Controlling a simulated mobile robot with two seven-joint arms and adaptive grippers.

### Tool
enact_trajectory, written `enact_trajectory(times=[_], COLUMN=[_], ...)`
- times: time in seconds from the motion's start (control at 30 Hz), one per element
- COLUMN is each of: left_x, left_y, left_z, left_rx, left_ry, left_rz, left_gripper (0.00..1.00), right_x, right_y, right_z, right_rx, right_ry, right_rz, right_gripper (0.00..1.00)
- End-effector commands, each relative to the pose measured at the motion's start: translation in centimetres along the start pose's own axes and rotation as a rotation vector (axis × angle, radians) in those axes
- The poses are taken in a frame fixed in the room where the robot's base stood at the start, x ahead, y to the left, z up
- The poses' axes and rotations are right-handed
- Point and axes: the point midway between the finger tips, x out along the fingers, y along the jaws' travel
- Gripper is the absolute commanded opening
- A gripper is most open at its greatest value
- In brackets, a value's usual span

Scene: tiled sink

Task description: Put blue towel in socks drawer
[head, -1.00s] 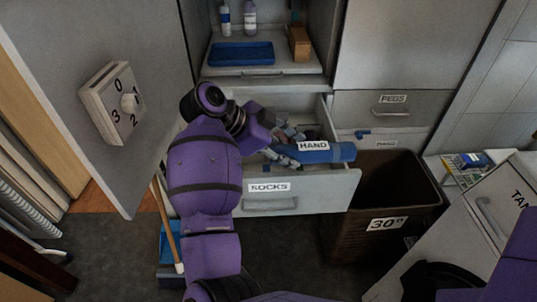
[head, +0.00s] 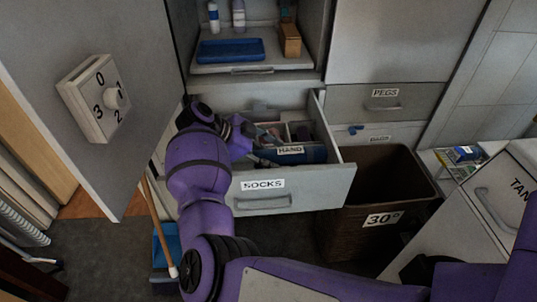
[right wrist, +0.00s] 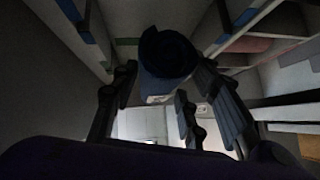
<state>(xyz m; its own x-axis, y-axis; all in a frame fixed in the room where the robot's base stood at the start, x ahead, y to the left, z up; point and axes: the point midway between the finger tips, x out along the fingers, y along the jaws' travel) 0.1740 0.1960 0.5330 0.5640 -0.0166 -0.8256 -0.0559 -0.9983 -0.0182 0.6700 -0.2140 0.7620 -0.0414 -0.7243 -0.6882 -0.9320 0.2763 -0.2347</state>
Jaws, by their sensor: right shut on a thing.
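The blue towel (head: 316,154) is rolled up and bears a HAND label. In the head view it lies low inside the open drawer labelled SOCKS (head: 300,193), below the top of its front panel. My right gripper (head: 258,158) reaches into the drawer and is shut on the towel's left end; its fingers are mostly hidden behind the wrist. In the right wrist view the towel's dark rolled end (right wrist: 168,52) sits between the fingers (right wrist: 160,92). Whether the towel touches the drawer floor cannot be told. My left gripper is not in view.
Dividers and pinkish cloth (head: 268,133) are inside the drawer. A brown 30° basket (head: 385,200) stands at the right. A PEGS drawer (head: 385,105) is shut above it. A blue tray (head: 230,50) sits above.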

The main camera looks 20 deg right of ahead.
Motion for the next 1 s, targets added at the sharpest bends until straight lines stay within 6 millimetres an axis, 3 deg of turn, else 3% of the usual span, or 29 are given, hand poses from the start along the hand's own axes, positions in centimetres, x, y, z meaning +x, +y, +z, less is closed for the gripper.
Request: enact_trajectory(times=[0.6,0.63,0.73,1.0], left_x=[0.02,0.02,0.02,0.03], left_y=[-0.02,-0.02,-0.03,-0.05], left_z=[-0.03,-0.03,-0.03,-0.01], left_rx=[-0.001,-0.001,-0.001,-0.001], left_ry=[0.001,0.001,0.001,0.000], left_rz=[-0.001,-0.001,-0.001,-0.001], left_gripper=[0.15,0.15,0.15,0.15], right_x=[0.75,0.76,0.76,0.75], right_y=[0.22,0.24,0.24,0.24], right_z=[0.73,0.75,0.74,0.73], right_rx=[0.001,0.000,0.000,0.000], right_ry=[0.000,0.000,0.000,0.000], right_rz=[-0.002,-0.001,-0.001,-0.001], right_gripper=[0.14,0.44,0.57,0.60])
